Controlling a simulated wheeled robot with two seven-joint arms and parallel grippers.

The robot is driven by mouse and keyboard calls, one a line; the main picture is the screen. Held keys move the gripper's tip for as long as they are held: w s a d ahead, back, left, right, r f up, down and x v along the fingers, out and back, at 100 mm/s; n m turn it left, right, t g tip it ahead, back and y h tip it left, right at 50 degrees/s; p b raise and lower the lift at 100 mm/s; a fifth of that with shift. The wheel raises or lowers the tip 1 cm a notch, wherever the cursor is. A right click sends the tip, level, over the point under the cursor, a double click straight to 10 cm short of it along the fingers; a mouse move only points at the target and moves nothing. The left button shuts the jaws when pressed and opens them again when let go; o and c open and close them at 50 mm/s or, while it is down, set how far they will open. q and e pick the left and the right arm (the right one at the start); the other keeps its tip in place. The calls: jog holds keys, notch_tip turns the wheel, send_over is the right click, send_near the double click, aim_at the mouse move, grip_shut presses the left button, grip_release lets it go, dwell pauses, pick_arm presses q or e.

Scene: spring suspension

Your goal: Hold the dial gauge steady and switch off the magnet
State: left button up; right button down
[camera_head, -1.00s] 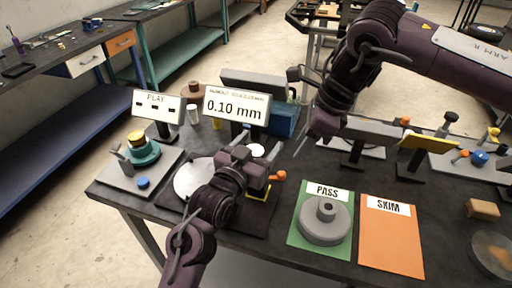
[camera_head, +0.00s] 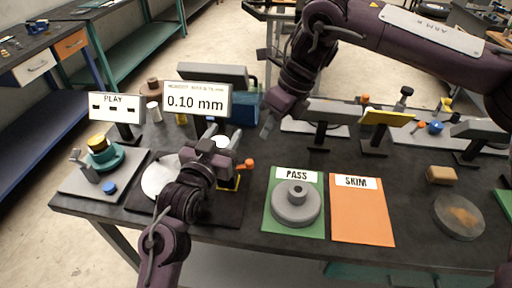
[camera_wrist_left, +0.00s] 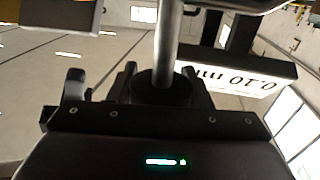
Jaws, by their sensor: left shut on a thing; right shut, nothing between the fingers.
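The dial gauge (camera_head: 222,142), with a pale round face, stands at the left middle of the table, partly hidden by my left arm. My left gripper (camera_head: 222,155) is shut at the gauge; in the left wrist view its fingers close around a grey upright rod (camera_wrist_left: 167,45). A yellow base with an orange knob (camera_head: 247,163) sits just right of the gripper; I take it for the magnet and its switch, whose setting I cannot read. My right gripper (camera_head: 267,122) is shut and empty, above and behind the knob, apart from it.
A readout (camera_head: 197,101) shows 0.10 mm. A grey part sits on the green PASS mat (camera_head: 272,222), beside the orange SKIM mat (camera_head: 362,225). A PLAY sign (camera_head: 115,105) and a teal fixture (camera_head: 103,158) stand left. Stands and signs line the right rear.

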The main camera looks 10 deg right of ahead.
jog(key=w+d+m+y, duration=0.1)
jog(key=m, duration=1)
jog(key=d+m+y, duration=0.1)
jog(key=d+m, duration=0.1)
jog(key=m, duration=1)
jog(key=w+d+f+m+g, duration=0.1)
jog(key=m, duration=1)
jog(key=shift+w+d+m+y, duration=0.2)
jog(key=shift+w+m+y, duration=0.15)
jog(key=shift+m+y, duration=0.05)
